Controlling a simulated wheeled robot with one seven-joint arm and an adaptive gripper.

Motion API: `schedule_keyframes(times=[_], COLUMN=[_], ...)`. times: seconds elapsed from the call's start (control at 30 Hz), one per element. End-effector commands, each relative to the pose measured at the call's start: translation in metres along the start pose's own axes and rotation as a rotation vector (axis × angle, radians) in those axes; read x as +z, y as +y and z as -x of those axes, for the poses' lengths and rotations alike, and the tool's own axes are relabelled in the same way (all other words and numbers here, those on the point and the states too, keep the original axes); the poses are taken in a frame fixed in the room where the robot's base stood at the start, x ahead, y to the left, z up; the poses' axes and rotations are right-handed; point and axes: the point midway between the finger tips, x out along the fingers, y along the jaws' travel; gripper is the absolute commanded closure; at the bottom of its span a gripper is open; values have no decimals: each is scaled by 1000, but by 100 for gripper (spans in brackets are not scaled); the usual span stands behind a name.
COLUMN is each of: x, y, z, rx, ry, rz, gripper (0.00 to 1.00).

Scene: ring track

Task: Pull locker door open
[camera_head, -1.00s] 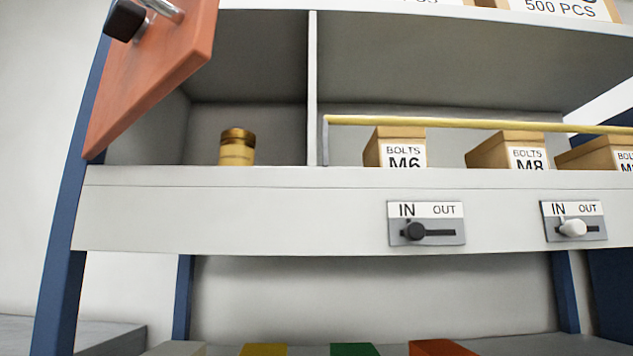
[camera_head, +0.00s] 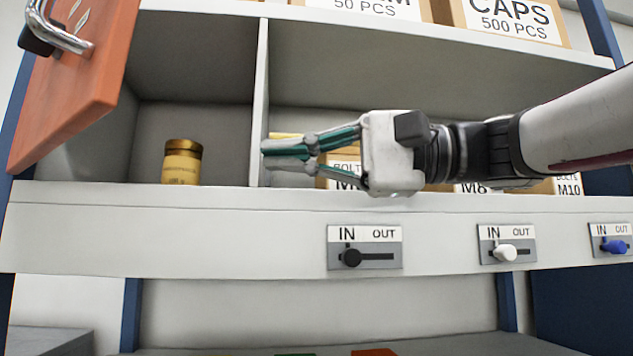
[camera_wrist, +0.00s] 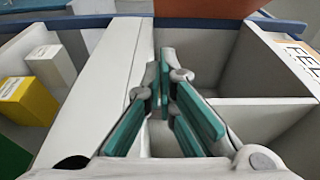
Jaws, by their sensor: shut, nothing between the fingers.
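The orange locker door (camera_head: 72,85) stands swung outward at the left of the shelf in the head view, its compartment (camera_head: 195,60) exposed. A silver handle (camera_head: 68,38) with a dark end is on the door's face, near the top left corner. My gripper (camera_head: 268,151) is shut and empty, its teal-padded fingers pointing left in front of the divider, right of the door and apart from it. In the wrist view my fingers (camera_wrist: 168,62) point toward an orange panel (camera_wrist: 205,8) at the top edge, likely the door. The handle is not visible there.
A gold-lidded jar (camera_head: 182,162) stands in the open compartment. My arm covers parts of the bolt boxes (camera_head: 570,186) and the yellow bar. Slider switches (camera_head: 365,248) line the shelf front below. The wrist view shows a yellow block (camera_wrist: 27,100) at left.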

Motion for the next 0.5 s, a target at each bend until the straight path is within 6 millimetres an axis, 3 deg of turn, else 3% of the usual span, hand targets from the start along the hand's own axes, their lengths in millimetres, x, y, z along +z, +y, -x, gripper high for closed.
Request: schedule_keyframes(times=[0.4,0.5], x=[2,20], y=[0,-1], z=[-82,-82], rx=[3,2], ry=[-3,2], rz=[-1,1], gripper=[100,100])
